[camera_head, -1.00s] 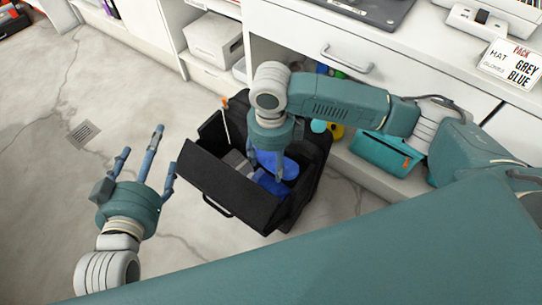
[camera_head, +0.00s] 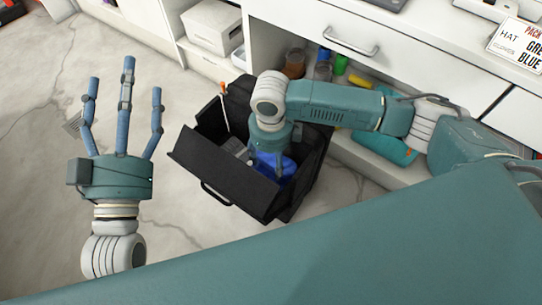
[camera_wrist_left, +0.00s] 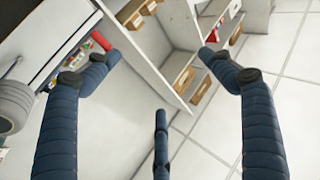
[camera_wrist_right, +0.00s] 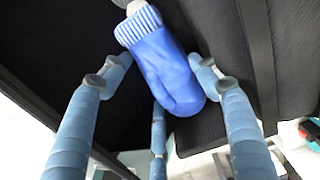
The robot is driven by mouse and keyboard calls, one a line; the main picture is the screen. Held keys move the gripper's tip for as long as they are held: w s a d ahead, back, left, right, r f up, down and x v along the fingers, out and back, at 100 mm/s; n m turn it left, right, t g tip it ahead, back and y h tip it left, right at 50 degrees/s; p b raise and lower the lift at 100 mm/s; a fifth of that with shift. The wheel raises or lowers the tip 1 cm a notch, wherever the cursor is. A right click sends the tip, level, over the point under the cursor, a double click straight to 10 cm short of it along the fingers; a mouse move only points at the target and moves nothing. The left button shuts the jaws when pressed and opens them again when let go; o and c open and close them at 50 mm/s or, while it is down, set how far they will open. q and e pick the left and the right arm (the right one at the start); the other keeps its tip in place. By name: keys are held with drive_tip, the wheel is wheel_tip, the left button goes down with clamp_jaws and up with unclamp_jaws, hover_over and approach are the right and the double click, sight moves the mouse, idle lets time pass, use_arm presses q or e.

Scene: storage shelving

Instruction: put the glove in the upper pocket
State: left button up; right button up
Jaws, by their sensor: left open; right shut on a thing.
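The blue glove (camera_wrist_right: 165,68), a mitten with a ribbed cuff, lies between the fingers of my right gripper (camera_wrist_right: 158,82) in the right wrist view. That gripper is shut on it. In the head view, my right gripper (camera_head: 268,165) reaches down into the open black bag (camera_head: 228,180), and part of the blue glove (camera_head: 289,168) shows beside its fingers. The arm hides much of the bag's inside, and I cannot tell which pocket the glove is in. My left gripper (camera_head: 122,105) is open and empty, left of the bag, with its fingers spread.
A sign (camera_head: 518,42) reading PACK, HAT GREY, and BLUE stands on the white counter. A teal pouch (camera_head: 385,147) and several jars sit on the shelf below the drawer (camera_head: 345,35). A white box (camera_head: 212,27) is at the back.

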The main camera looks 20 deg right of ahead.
wheel_tip(320, 180, down, 3)
drive_tip(key=shift+f+b, duration=0.1)
drive_tip(key=shift+b, duration=0.45)
drive_tip(key=shift+f, duration=0.2)
use_arm(q)
drive_tip(key=s+r+t+h, duration=0.1)
drive_tip(key=s+r+t, duration=0.2)
drive_tip(key=r, duration=0.3)
drive_tip(key=shift+s+r+t, duration=0.3)
drive_tip(key=shift+r+t, duration=0.05)
drive_tip(key=shift+t, duration=0.05)
use_arm(e)
drive_tip(key=o, duration=1.2)
